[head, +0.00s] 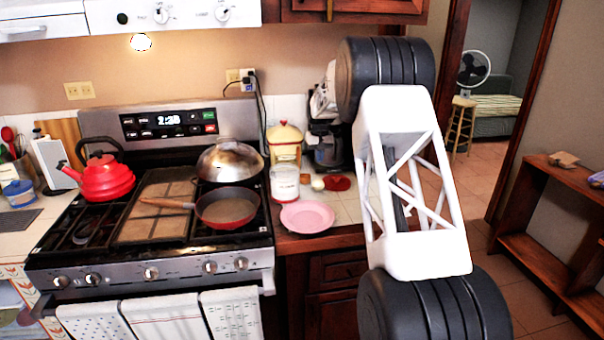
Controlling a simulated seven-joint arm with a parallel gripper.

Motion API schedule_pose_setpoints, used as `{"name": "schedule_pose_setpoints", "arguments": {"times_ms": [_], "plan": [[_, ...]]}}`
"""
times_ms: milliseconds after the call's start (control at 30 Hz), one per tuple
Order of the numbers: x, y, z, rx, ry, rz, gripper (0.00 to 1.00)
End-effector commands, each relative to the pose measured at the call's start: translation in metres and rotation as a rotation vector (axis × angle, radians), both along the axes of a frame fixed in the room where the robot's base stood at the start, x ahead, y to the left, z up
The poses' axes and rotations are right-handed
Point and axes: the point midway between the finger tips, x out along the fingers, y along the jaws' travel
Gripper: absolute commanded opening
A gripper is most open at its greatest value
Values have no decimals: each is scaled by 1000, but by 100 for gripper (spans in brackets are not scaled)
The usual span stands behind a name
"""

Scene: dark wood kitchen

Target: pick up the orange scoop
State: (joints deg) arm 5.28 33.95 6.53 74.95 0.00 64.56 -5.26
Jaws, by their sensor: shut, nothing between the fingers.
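I cannot make out an orange scoop anywhere in the head view. A small dark-red flat item (336,183) lies on the tiled counter beside the stove, but I cannot tell what it is. My arm stands in front of the right end of that counter and hides part of it. My gripper's fingers do not show in this view.
A stove (150,262) holds a red kettle (105,178), a red pan (226,208) and a metal-lidded pan. A pink plate (307,217) and white canister (284,184) are on the counter. A wooden shelf (560,205) stands right; floor shows between.

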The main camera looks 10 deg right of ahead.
Motion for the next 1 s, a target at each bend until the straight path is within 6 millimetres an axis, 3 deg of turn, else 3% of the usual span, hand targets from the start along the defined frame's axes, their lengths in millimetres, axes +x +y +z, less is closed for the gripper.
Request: {"name": "schedule_pose_setpoints", "arguments": {"times_ms": [100, 400, 767, 1000], "plan": [[0, 0, 0, 0, 0, 0, 2], [0, 0, 0, 0, 0, 0, 48], [1, 0, 1, 0, -1, -9, 49], [8, 3, 8, 0, -9, -126, 49]]}}
